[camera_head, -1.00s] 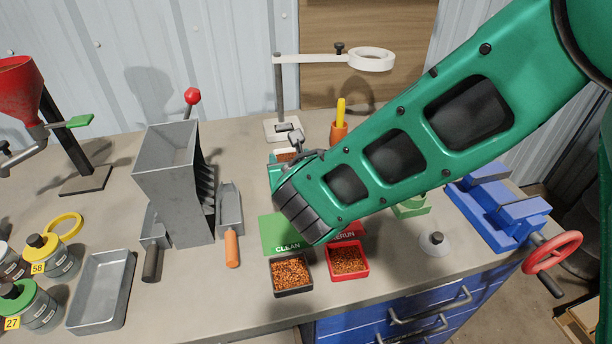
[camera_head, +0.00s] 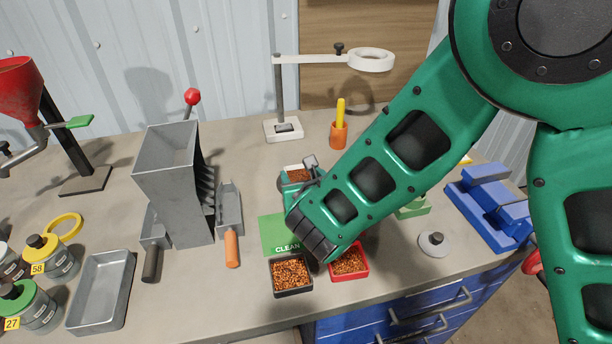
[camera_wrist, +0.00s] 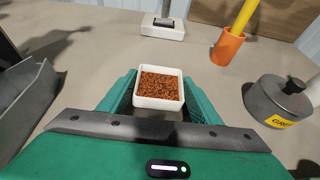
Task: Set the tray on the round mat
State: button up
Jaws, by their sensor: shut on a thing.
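My gripper (camera_head: 298,184) is shut on a small white tray (camera_head: 298,169) filled with orange-brown granules. It holds the tray level above the bench behind the green CLEAN card. In the wrist view the tray (camera_wrist: 158,103) sits between the teal fingers of my gripper (camera_wrist: 158,98). I cannot make out a round mat in either view; my arm covers part of the bench.
A black tray (camera_head: 291,291) and a red tray (camera_head: 367,266) of granules stand at the front edge by the green card (camera_head: 274,237). A grey hopper (camera_head: 172,180) is left. An orange cup (camera_head: 338,134) and magnifier stand (camera_head: 283,131) are behind. A grey knobbed disc (camera_head: 434,243) lies right.

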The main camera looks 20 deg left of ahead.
jog(key=o, duration=1.1)
jog(key=shift+r, duration=0.1)
jog(key=v, duration=1.2)
jog(key=shift+w+d, duration=0.1)
